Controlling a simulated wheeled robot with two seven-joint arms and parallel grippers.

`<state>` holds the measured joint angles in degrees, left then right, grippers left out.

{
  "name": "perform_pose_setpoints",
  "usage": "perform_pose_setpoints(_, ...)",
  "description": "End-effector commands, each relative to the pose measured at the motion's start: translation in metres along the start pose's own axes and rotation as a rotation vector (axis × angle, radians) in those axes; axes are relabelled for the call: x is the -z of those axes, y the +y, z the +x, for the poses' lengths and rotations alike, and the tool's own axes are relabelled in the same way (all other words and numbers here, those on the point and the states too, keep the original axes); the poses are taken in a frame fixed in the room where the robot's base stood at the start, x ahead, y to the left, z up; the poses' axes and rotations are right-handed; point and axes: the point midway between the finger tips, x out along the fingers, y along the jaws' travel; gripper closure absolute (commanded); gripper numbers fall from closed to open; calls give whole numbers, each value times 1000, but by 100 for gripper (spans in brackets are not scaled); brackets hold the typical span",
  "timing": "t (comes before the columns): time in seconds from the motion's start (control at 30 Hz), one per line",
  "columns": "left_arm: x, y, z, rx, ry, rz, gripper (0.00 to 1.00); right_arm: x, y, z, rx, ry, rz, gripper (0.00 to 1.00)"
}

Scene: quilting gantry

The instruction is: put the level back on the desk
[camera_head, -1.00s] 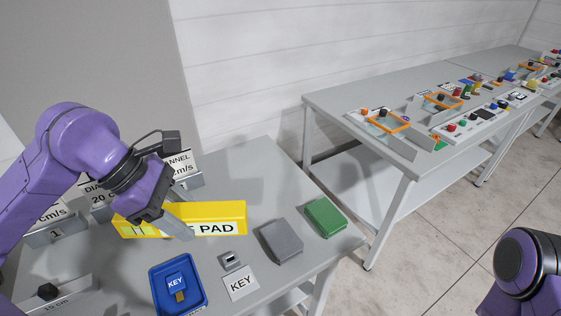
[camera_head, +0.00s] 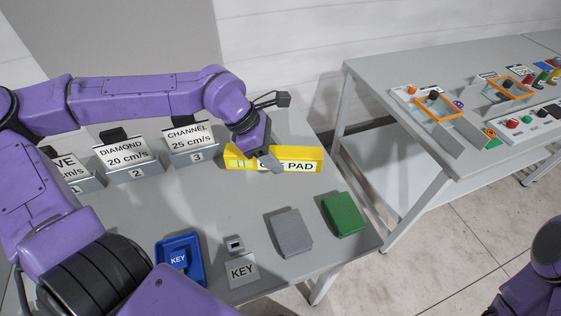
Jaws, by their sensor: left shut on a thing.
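I cannot tell whether the level's underside touches the desk. My right gripper is out of view.
Blocks marked DIAMOND (camera_head: 132,176) and CHANNEL (camera_head: 195,157) stand left of the level. In front are a blue tray (camera_head: 194,240), a KEY card (camera_head: 241,271), a grey pad (camera_head: 289,232) and a green pad (camera_head: 345,214). A second table (camera_head: 375,68) stands beyond, across a gap.

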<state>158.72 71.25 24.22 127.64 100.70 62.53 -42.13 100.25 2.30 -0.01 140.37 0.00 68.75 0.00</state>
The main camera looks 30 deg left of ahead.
Motion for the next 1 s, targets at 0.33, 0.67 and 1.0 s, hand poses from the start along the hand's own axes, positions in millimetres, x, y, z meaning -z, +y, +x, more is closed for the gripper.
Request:
perform_pose_setpoints(0.33, 12, 13, 46, 0, -1, 2, 100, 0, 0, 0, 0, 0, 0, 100)
perform_pose_setpoints(0.67, 14, 13, 51, -2, -4, 4, 100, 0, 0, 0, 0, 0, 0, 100)
perform_pose_setpoints(1.0, 16, 13, 53, -2, -3, 4, 28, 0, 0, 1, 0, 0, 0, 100)
